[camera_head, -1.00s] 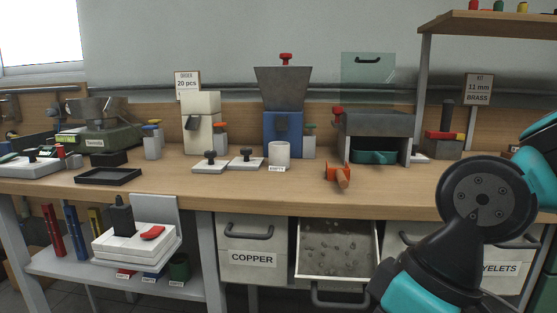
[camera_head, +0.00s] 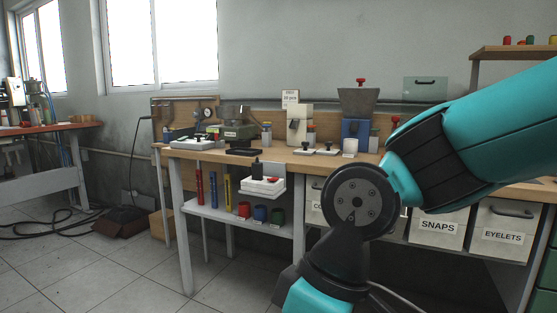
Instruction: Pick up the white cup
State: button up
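The white cup (camera_head: 350,147) stands upright on the wooden workbench (camera_head: 310,160), in front of the blue machine with the grey hopper (camera_head: 357,105). It looks small, and my arm's dark joint is close below it in the picture without covering it. My teal and black arm crosses the right side and lower middle of the view. My gripper is out of view, so what it holds does not show.
White pads with black knobs (camera_head: 325,151) lie left of the cup. A black tray (camera_head: 244,151) is farther left. Drawers marked SNAPS (camera_head: 437,227) and EYELETS (camera_head: 502,236) are under the bench. Tiled floor (camera_head: 130,270) is open at left; a cable (camera_head: 50,222) lies there.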

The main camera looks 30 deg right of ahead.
aim_at(350, 145)
jog(key=u, duration=0.15)
jog(key=k, duration=0.35)
jog(key=u, duration=0.95)
jog(key=i, duration=1.3)
jog(key=z, duration=0.5)
jog(key=i, duration=0.8)
jog(key=z, duration=0.65)
